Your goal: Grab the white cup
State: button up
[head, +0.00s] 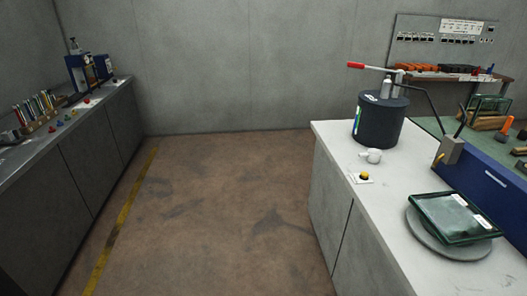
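A small white cup (374,156) stands on the white top of the right-hand counter (393,196). It is just in front of a dark cylindrical machine (379,121) and behind a yellow button on a white plate (364,177). The cup is small in the picture, and a short stub, perhaps its handle, shows on its left side. Nothing is touching the cup from above. My gripper is not in view.
A green-rimmed tray (455,217) rests on a round grey disc (447,245) at the counter's front right. A blue box-like machine (484,181) stands behind it. A left counter (67,150) holds tools. The brown floor (225,215) between the counters is clear.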

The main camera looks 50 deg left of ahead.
aim_at(374, 156)
jog(key=u, duration=0.95)
jog(key=i+j+z, duration=0.15)
jog(key=i+j, duration=0.15)
jog(key=i, duration=0.25)
jog(key=i+j+z, duration=0.2)
jog(key=i+j, duration=0.2)
jog(key=i+j+z, duration=0.15)
jog(key=i+j, duration=0.35)
jog(key=i+j+z, duration=0.2)
jog(key=i+j, duration=0.3)
jog(key=i+j+z, duration=0.15)
jog(key=i+j, duration=0.35)
jog(key=i+j+z, duration=0.15)
jog(key=i+j, duration=0.2)
jog(key=j, duration=0.4)
